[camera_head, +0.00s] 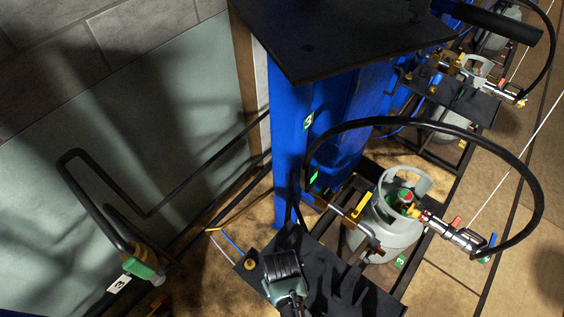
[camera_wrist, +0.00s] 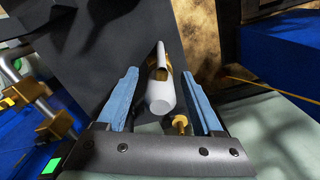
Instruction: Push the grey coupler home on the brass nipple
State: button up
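In the wrist view, my gripper (camera_wrist: 162,74) has its two blue fingers spread. A pale grey cylinder (camera_wrist: 160,98), which looks like the coupler, shows between them with a visible gap on each side. Brass-coloured metal shows around its far part. A small brass fitting (camera_wrist: 180,123), likely the nipple, shows just below and right of the cylinder's near end. I cannot tell whether the two touch. In the head view, a brass fitting (camera_head: 250,264) shows at the left corner of a dark plate (camera_head: 335,272). My dark wrist is beside it and hides the fingers and the coupler.
A grey gas cylinder (camera_head: 388,232) stands right of the dark plate, with a black hose (camera_head: 520,165) arching over it. A blue column (camera_head: 327,140) rises behind. More cylinders stand at the upper right.

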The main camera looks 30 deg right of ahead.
jog(key=shift+r, duration=0.1)
notch_tip(320, 180, up, 13)
jog(key=shift+f+p, duration=0.1)
jog(key=shift+p, duration=0.25)
dwell(0.3)
dwell(0.8)
